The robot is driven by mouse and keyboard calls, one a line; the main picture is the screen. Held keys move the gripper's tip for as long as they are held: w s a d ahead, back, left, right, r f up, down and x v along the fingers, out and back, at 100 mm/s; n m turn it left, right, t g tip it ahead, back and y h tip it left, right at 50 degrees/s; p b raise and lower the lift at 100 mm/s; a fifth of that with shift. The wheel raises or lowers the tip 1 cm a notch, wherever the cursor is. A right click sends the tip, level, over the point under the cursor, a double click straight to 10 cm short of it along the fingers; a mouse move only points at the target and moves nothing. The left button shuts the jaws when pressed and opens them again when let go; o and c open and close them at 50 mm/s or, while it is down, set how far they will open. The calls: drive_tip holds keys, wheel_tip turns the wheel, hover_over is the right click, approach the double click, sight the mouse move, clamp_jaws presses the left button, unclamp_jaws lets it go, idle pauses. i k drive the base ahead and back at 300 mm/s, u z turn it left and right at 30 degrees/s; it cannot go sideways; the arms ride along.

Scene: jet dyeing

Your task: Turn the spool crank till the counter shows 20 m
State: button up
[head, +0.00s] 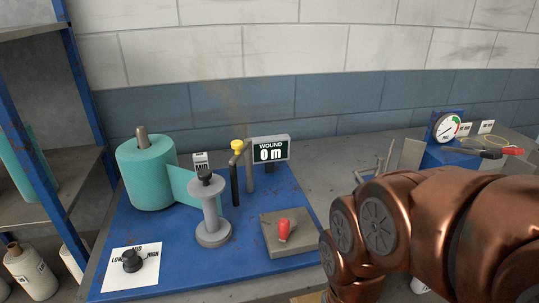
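The counter (270,152) stands at the back of the blue board and reads "WOUND 0 m". A grey spool (211,215) stands upright on the board in front of it. A black knob (205,177) sits at the spool's top and looks like part of the crank; its arm is hard to make out. A large teal roll (147,172) stands at the left, with a teal strip (180,186) running from it towards the spool. My copper-coloured arm fills the lower right. I cannot make out my gripper, and nothing of mine touches the spool.
A yellow-topped post (237,146) stands close behind the spool. A LOW/MID/HIGH dial (132,261) lies front left. A gauge (447,127) stands at the right. Bare blue board (185,240) shows between dial and spool.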

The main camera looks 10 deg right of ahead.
sight(285, 226)
drive_tip(key=z, duration=1.35)
drive_tip(key=i, duration=0.5)
drive_tip(key=u, duration=3.2)
